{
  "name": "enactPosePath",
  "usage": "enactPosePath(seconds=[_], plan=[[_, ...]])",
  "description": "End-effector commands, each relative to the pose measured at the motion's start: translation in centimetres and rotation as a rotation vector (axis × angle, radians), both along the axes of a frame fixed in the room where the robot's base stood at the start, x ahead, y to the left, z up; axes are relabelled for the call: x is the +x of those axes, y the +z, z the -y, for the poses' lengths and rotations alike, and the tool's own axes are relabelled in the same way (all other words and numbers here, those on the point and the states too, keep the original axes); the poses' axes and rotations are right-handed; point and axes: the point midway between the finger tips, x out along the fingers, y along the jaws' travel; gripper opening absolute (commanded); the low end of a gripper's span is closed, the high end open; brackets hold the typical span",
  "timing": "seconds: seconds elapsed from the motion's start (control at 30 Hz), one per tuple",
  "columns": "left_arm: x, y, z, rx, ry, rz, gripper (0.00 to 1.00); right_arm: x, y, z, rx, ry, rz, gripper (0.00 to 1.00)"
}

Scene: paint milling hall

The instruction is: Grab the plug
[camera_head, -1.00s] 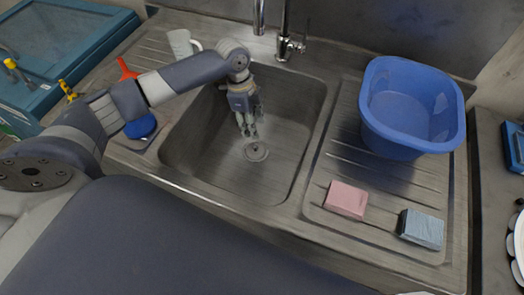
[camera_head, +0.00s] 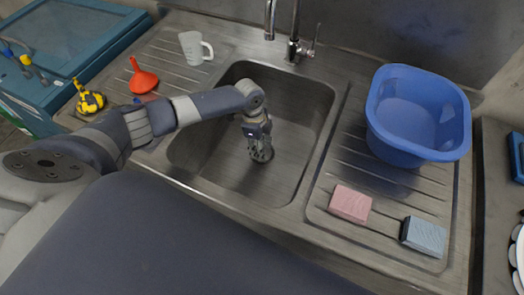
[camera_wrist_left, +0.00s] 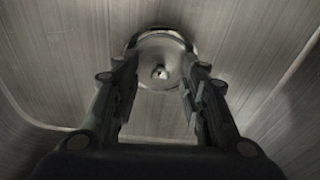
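The plug (camera_wrist_left: 160,60) is a round grey metal piece with a small bright knob in its middle, seated in the ringed drain at the bottom of the sink. My left gripper (camera_wrist_left: 160,82) is open above it, with one finger on each side of the plug in the wrist view. In the head view my left gripper (camera_head: 261,154) points down into the sink basin (camera_head: 220,165) and mostly hides the drain. I cannot tell if the fingertips touch the plug. My right gripper is not in view.
A blue tub (camera_head: 415,115), a pink sponge (camera_head: 350,203) and a grey-blue sponge (camera_head: 423,236) are on the right drainboard. A tap (camera_head: 294,45) stands behind the basin. A measuring jug (camera_head: 192,48) and red funnel (camera_head: 142,80) are on the left. The basin is otherwise clear.

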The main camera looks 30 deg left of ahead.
Motion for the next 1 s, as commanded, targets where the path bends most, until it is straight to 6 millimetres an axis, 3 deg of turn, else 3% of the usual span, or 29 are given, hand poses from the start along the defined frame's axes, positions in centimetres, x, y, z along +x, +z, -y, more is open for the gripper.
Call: enactPosePath(seconds=[0.13, 0.3, 0.33, 0.73, 1.0], plan=[[0.0, 0.0, 0.0, 0.000, 0.000, 0.000, 0.40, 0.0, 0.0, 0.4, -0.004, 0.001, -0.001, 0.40], [0.0, 0.0, 0.0, 0.000, 0.000, 0.000, 0.01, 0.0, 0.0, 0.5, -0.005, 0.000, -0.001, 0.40], [0.0, 0.0, 0.0, 0.000, 0.000, 0.000, 0.00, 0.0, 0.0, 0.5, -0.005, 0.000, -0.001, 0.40], [0.0, 0.5, 0.0, -0.001, -0.001, 0.000, 0.00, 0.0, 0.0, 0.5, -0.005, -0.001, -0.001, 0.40], [0.1, 5.2, 0.0, 0.001, -0.002, 0.004, 0.00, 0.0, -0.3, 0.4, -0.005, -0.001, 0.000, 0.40]])
